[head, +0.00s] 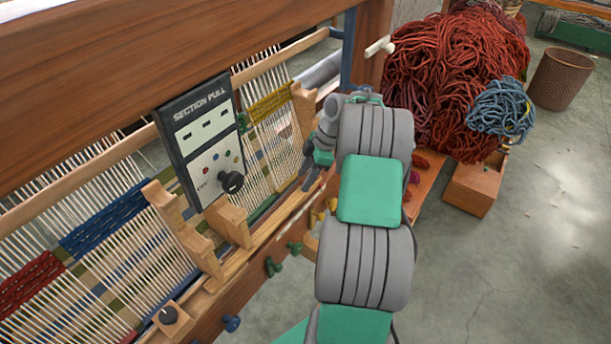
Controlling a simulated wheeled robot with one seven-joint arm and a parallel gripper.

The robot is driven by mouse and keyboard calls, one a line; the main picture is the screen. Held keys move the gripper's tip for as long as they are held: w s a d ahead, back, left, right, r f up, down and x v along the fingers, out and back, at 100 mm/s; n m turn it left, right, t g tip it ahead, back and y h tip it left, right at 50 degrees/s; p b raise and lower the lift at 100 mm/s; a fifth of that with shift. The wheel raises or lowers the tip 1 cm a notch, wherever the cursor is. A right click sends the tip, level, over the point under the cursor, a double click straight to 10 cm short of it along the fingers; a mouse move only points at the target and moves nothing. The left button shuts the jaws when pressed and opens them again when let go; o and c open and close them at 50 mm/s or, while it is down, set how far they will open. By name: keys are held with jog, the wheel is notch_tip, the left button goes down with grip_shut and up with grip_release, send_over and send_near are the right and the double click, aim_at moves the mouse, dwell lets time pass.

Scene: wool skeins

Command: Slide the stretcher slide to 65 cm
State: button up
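A wooden loom (90,60) with stretched white warp threads fills the left of the head view. A wooden rail (262,235) runs along its front edge and carries several upright wooden blocks, one of them a notched block (228,222) below the panel. I cannot tell for sure which of these parts is the stretcher slide, and no centimetre marks are readable. My gripper (311,178) is at the rail's right part, in front of the warp and right of the notched block. Its dark fingers are small and partly hidden by my arm, so its opening and any contact are unclear.
A black "SECTION PULL" panel (197,125) with a dark knob (231,182) stands left of my gripper. Green pegs (273,266) and a blue peg (231,323) stick out below the rail. A big red wool heap (450,75) lies at the right.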

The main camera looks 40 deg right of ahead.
grip_shut()
dwell(0.3)
dwell(0.9)
